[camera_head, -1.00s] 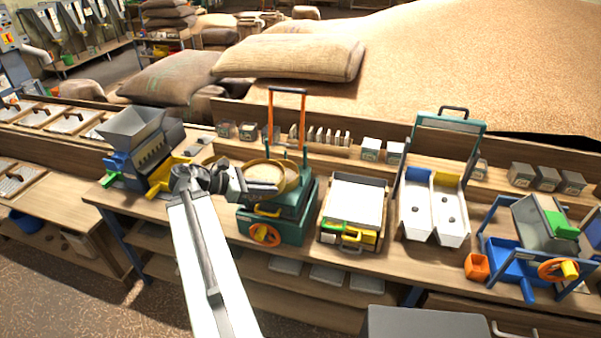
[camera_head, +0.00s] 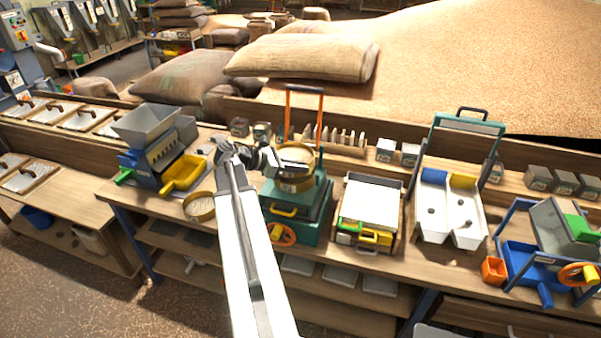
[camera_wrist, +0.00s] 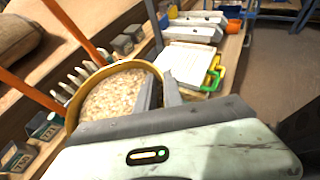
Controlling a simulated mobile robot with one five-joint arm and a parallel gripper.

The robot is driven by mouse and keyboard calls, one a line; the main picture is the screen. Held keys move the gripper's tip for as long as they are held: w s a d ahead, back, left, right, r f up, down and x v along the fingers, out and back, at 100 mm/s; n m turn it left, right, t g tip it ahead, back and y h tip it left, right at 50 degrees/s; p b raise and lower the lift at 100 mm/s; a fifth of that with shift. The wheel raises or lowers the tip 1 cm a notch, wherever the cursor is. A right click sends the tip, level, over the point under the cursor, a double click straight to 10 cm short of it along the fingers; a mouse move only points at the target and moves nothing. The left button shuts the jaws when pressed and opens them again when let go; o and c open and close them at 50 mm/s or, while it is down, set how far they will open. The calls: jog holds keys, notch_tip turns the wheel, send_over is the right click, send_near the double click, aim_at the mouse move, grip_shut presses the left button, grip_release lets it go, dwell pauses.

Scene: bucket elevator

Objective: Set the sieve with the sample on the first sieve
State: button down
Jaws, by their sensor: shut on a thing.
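The sieve with the sample (camera_head: 297,154) has a yellow-tan round rim and pale grains inside. It is over the green sieving machine (camera_head: 302,210) with its orange upright handle. My gripper (camera_head: 276,161) is shut on its rim from the left. In the wrist view the sieve (camera_wrist: 112,97) fills the left middle, with my gripper's fingers (camera_wrist: 160,92) at its right edge. Another tan rim, the first sieve (camera_head: 290,184), shows just below it on the machine, partly hidden. I cannot tell whether the two rims touch.
Another round sieve (camera_head: 200,206) lies on the bench left of my arm. A hopper machine with a yellow tray (camera_head: 184,172) stands behind it. Right of the green machine are a white-topped box (camera_head: 370,205) and a white two-channel unit (camera_head: 447,215). Small boxes line the back shelf.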

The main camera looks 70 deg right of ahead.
jog(key=shift+s+d+f+b, duration=0.1)
jog(key=shift+d+f+b, duration=0.35)
jog(key=shift+f+b, duration=0.4)
jog(key=shift+s+d+f+b, duration=0.1)
jog(key=shift+d+f+b, duration=0.35)
jog(key=shift+f+b, duration=0.7)
jog(key=shift+b, duration=0.05)
jog(key=shift+w+a+r, duration=0.15)
jog(key=shift+w+r, duration=0.05)
jog(key=shift+w, duration=0.05)
jog(key=shift+f, duration=0.15)
jog(key=c, duration=1.5)
grip_release()
jog(key=shift+o, duration=0.2)
jog(key=shift+r, duration=0.2)
